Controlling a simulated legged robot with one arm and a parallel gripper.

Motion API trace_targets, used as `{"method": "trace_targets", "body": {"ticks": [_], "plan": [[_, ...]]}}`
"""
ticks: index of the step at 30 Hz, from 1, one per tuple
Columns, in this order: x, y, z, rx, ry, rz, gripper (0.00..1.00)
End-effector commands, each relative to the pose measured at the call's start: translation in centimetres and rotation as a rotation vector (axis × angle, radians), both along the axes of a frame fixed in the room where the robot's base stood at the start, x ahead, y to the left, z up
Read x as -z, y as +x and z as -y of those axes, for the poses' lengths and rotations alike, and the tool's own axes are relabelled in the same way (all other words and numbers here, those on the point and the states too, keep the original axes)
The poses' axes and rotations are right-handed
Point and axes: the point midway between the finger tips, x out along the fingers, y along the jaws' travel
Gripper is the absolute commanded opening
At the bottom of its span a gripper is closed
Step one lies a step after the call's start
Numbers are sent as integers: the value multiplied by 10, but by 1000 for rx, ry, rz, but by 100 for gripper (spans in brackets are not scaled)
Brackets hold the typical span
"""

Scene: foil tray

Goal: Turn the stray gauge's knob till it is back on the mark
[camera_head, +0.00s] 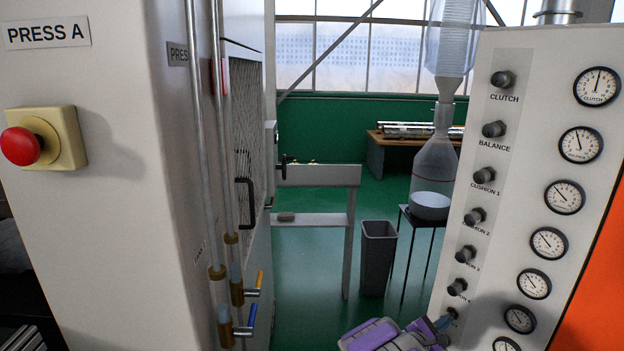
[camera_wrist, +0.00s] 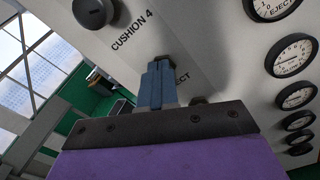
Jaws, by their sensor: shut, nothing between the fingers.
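The pale panel (camera_head: 525,90) at the right carries a column of dark knobs beside a column of round white gauges. The knobs include clutch (camera_head: 502,79), balance (camera_head: 494,129) and cushion 1 (camera_head: 485,174). Their gauges are clutch (camera_head: 597,87), balance (camera_head: 581,145) and cushion 1 (camera_head: 565,197). Which gauge is off its mark is too small to tell. My gripper (camera_wrist: 160,65) has its blue fingers shut and empty, in front of the EJECT label. The cushion 4 knob (camera_wrist: 95,12) and the EJECT gauge (camera_wrist: 272,8) show in the wrist view.
A press cabinet (camera_head: 110,230) with a red button (camera_head: 20,146) stands at the left. A grey bin (camera_head: 378,258) and a stand (camera_head: 432,220) holding a clear vessel (camera_head: 436,165) are behind.

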Motion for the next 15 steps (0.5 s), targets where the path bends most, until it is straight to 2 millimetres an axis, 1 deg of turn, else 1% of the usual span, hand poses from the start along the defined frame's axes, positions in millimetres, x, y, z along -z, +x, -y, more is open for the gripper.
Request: {"method": "trace_targets", "body": {"ticks": [1, 3, 15], "plan": [[-4, 0, 6, 6, -2, 9, 0], [-4, 0, 7, 6, -1, 10, 0], [-4, 2, 12, 6, 2, 17, 0]]}}
